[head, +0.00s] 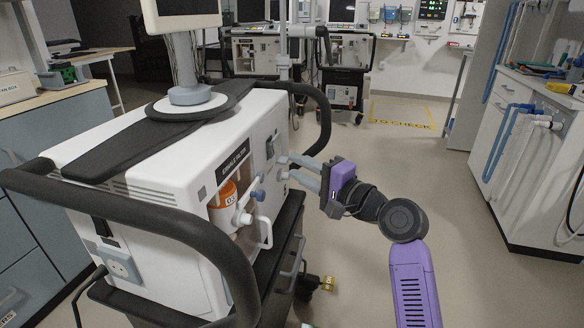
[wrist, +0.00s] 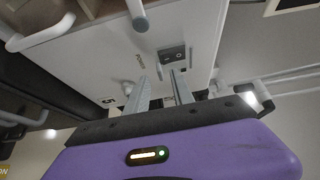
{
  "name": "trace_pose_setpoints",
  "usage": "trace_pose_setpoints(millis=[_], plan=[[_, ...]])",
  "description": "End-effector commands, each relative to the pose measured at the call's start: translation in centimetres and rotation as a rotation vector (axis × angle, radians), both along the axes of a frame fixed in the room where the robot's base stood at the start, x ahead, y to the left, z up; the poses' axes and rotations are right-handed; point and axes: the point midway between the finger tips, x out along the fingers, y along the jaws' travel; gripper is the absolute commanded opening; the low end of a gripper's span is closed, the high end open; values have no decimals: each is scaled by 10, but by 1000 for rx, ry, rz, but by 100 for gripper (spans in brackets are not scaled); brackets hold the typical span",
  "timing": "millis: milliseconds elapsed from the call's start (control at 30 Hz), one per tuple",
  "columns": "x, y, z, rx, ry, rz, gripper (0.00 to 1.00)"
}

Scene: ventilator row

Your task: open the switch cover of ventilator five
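The nearest ventilator (head: 150,160) is a white cabinet with a black handle rail and a label strip on its front. In the wrist view its white front panel (wrist: 190,25) carries a mark that looks like a 5 (wrist: 107,101). A small dark grey switch plate (wrist: 173,56) sits on that panel, just beyond the fingertips. A small pale tab beside it may be the cover; I cannot tell whether it is open. My gripper (head: 287,168) is at the front panel, fingers apart. In the wrist view my gripper (wrist: 160,78) shows a gap between its fingers; contact is unclear.
An orange canister (head: 224,193) and a white handle (head: 265,232) are on the front, left of my gripper. The black rail (head: 318,110) curves out behind my gripper. More ventilators (head: 345,75) stand at the back. A counter (head: 530,150) is on the right, with clear floor between.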

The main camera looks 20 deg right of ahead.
Motion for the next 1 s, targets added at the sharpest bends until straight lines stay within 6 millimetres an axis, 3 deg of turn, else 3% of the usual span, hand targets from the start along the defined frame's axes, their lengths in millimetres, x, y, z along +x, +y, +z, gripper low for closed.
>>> trace_pose_setpoints(millis=[200,533,700,1000], plan=[[20,9,-1,0,0,-1,29],[24,11,0,-2,-1,-2,29],[24,11,0,-2,-1,-2,0],[23,11,1,-4,0,-2,0]])
